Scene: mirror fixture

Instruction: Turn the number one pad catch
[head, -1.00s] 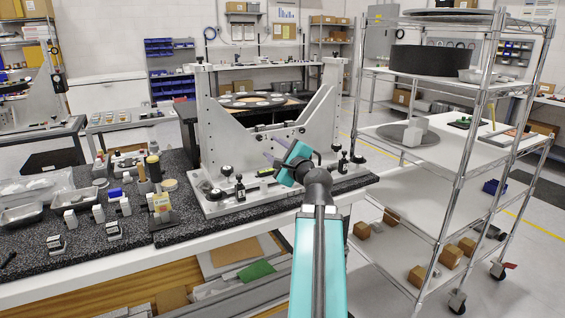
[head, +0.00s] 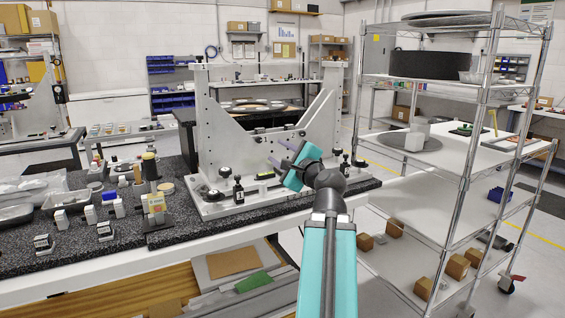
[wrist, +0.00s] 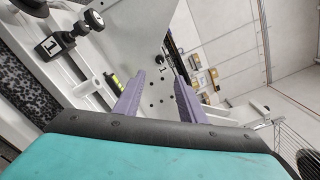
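The grey mirror fixture (head: 222,140) stands on the dark granite bench top. A black catch block (wrist: 55,45) marked "1" is at the upper left of the wrist view, with a round black knob (wrist: 93,18) beside it. In the head view the black catch (head: 239,190) at the fixture's front left appears to be the same one. My gripper (head: 280,153) is in front of the fixture, to the right of that catch and apart from it. Its two purple fingers (wrist: 159,92) are spread with nothing between them.
Another black catch (head: 345,166) is at the fixture's right. A green level vial (head: 265,176) lies on the fixture base. A wire-shelf cart (head: 466,170) stands close on the right.

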